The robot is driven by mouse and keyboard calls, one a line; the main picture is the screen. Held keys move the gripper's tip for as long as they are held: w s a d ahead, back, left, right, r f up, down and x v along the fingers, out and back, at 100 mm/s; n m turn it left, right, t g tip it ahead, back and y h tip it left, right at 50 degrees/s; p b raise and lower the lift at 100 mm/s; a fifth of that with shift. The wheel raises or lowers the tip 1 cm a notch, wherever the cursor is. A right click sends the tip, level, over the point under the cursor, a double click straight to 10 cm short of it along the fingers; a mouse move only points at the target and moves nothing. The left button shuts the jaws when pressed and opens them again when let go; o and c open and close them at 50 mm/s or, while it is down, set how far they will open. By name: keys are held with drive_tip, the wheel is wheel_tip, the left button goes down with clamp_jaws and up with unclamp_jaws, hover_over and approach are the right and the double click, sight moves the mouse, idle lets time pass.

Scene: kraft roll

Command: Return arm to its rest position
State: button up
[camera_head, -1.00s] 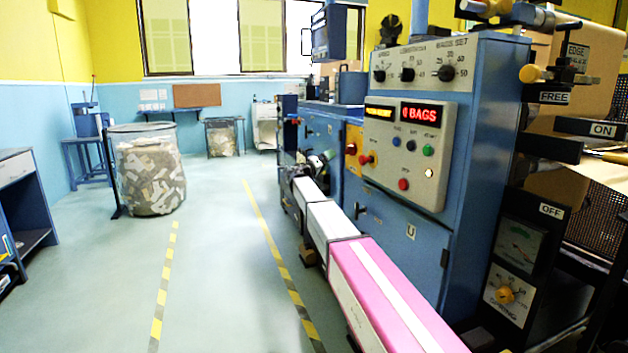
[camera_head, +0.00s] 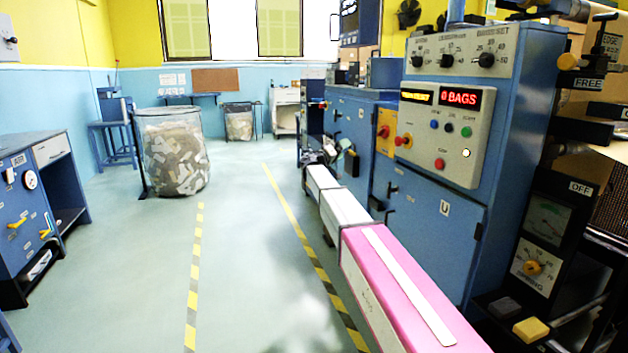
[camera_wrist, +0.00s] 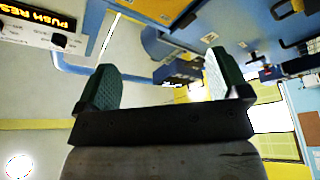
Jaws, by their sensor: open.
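My gripper (camera_wrist: 160,85) shows in the wrist view with its two dark green ridged pads wide apart. Nothing is between them. In the head view, what looks like my pink and white arm stretches forward from the bottom edge, low along the left side of the blue machine (camera_head: 425,225). Dark and green parts at its far end are too small to tell their exact pose. The wrist view is tilted and shows an amber display (camera_wrist: 38,16) at the upper left.
The blue machine has a control panel (camera_head: 440,135) reading "0 BAGS". A bin of scraps (camera_head: 175,155) stands at the left. A blue cabinet (camera_head: 35,205) is at the left edge. Open floor (camera_head: 240,240) with striped tape lies between these and the machine.

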drive_tip(key=s+d+f+n+g+y, duration=0.1)
drive_tip(key=s+d+f+g+y, duration=0.4)
drive_tip(key=s+f, duration=0.8)
drive_tip(key=s+d+f+g+y, duration=0.2)
drive_tip(key=s+d+f, duration=0.4)
drive_tip(key=s+f, duration=0.65)
drive_tip(key=s+a+f+g+y, duration=0.2)
drive_tip(key=s+f+y, duration=0.3)
drive_tip(key=s, duration=0.7)
drive_tip(key=s+a+f+g+y, duration=0.2)
drive_tip(key=s+f+y, duration=0.3)
drive_tip(key=s+f, duration=0.4)
drive_tip(key=s, duration=0.4)
drive_tip(key=shift+s+f+n+g, duration=0.2)
drive_tip(key=shift+n+g, duration=0.1)
drive_tip(key=shift+n, duration=0.1)
